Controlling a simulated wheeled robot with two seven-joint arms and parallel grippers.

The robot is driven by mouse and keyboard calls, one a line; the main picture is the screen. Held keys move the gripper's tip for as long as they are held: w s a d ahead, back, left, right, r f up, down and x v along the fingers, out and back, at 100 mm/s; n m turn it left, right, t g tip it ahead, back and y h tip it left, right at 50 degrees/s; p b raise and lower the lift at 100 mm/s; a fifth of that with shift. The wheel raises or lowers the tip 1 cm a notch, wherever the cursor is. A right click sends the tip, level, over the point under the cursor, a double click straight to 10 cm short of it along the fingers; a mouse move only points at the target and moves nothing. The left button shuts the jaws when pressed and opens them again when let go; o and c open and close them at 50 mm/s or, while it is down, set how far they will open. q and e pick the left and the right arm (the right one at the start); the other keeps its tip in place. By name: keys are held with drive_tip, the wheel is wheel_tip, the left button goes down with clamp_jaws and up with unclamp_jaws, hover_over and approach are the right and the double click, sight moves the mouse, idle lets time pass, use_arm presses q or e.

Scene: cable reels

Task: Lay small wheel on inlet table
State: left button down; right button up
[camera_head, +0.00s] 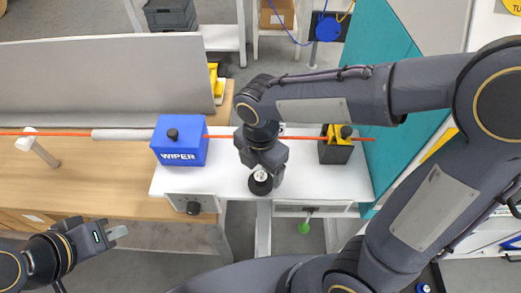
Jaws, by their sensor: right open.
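A small black round piece with a pale centre (261,183), which looks like the small wheel, shows at the front edge of the white table (225,185), which I take as the inlet table. My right gripper (263,172) is open and points down right over this piece. It hides part of it, and I cannot tell whether they touch. My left gripper (116,232) is at the lower left, over the floor in front of the wooden bench and away from the wheel. Its pale fingers lie near each other, and their gap is unclear.
A blue WIPER box (180,140) and a dark box with a yellow part (336,148) stand on the white table. An orange cable (70,133) runs across at their height. A wooden bench (90,185) adjoins on the left.

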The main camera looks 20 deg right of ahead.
sight(261, 176)
wheel_tip(261, 176, up, 7)
drive_tip(key=s+d+m+t+y, duration=0.2)
drive_tip(key=s+d+m, duration=0.3)
drive_tip(key=m, duration=0.8)
drive_tip(key=s+d+f+m+t+y, duration=0.1)
drive_tip(key=s+d+m+t, duration=0.2)
drive_tip(key=m, duration=1)
drive_tip(key=s+d, duration=0.2)
drive_tip(key=d, duration=0.1)
drive_tip(key=shift+s+f+m+t+y, duration=0.15)
drive_tip(key=shift+f+m+t+y, duration=0.15)
drive_tip(key=shift+m+y, duration=0.1)
